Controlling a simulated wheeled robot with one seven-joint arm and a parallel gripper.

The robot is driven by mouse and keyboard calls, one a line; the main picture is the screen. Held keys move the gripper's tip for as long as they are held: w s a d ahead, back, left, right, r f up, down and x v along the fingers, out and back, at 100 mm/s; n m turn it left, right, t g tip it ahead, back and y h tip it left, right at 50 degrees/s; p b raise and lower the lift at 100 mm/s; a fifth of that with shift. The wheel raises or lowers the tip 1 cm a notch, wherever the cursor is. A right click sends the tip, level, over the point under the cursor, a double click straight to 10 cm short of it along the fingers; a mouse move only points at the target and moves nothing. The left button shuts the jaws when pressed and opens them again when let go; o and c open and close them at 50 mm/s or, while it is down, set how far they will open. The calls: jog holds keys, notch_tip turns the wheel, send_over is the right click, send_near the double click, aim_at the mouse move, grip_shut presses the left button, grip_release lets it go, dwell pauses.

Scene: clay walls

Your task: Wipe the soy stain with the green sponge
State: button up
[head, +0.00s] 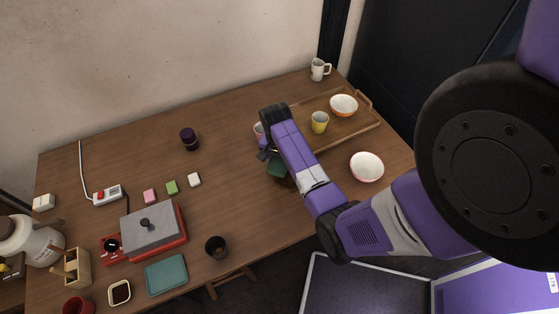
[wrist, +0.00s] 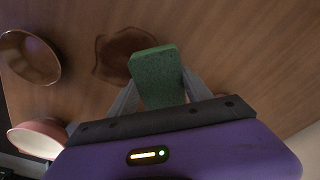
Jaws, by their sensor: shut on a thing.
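My gripper (wrist: 158,90) is shut on a dark green sponge (wrist: 157,75), which sticks out between the two fingers in the wrist view. The soy stain (wrist: 122,52), a dark brown irregular patch, lies on the wooden table just beyond the sponge and is partly hidden by it. I cannot tell whether the sponge touches the table. In the head view the sponge (head: 277,167) shows below my wrist, with the stain (head: 286,182) beside it, partly covered by my arm.
A white-and-red bowl (head: 367,167) stands right of my arm. The table's middle is clear.

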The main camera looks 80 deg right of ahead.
aim_at(291, 189)
jog(key=shift+f+b, duration=0.6)
jog(key=shift+f, duration=0.4)
dwell(0.3)
jog(key=shift+s+a+r+p, duration=0.15)
jog(key=shift+s+a+p, duration=0.4)
jog(key=shift+a+p, duration=0.25)
jog(key=shift+s+a+p, duration=1.35)
jog(key=shift+a+p, duration=0.1)
jog(key=shift+s+a+f+p, duration=0.2)
jog(key=shift+s+a, duration=0.35)
jog(key=shift+a, duration=0.1)
jog(key=shift+s+a+f+p, duration=0.15)
jog(key=shift+s+a+f, duration=0.05)
jog(key=shift+s+a, duration=1.45)
jog(key=shift+a, duration=0.25)
jog(key=shift+r, duration=0.15)
jog(key=shift+d, duration=0.1)
